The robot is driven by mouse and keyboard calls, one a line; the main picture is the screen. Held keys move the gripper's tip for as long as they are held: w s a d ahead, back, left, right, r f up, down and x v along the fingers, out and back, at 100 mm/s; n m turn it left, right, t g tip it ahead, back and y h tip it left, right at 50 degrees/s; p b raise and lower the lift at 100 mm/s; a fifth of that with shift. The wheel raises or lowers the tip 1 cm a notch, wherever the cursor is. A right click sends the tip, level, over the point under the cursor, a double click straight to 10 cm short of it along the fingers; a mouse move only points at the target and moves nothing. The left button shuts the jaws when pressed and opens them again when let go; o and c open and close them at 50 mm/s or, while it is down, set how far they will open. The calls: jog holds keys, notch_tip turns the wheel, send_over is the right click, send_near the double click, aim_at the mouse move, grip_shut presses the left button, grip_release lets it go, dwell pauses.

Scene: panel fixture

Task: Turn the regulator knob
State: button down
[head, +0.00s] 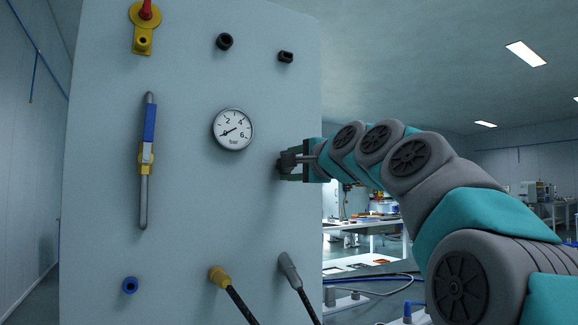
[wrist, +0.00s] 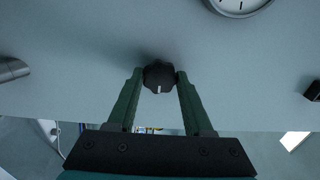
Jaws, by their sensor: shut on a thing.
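The regulator knob (wrist: 159,77) is a black, lobed knob with a white mark, set on the pale panel (head: 190,220). In the wrist view my gripper (wrist: 159,80) has its two green fingers on either side of the knob, shut on it. In the head view my gripper (head: 287,162) reaches the panel from the right, and the knob there is largely hidden by the fingers. The round pressure gauge (head: 232,129), marked in bar, sits up and left of the knob. Its needle points to the lower left.
A blue-handled valve (head: 148,135) on a grey pipe is at the left. A red-and-yellow part (head: 144,25) is above it. Two black fittings (head: 224,41) sit near the top. Yellow (head: 219,277) and grey (head: 289,265) hose connectors stick out below. A blue port (head: 130,285) is lower left.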

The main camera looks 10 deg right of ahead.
dwell(0.3)
jog(key=shift+c, duration=1.5)
grip_release()
jog(key=v, duration=0.7)
jog(key=shift+s+d+b, duration=0.15)
jog(key=shift+s+b, duration=0.2)
jog(key=shift+b, duration=0.1)
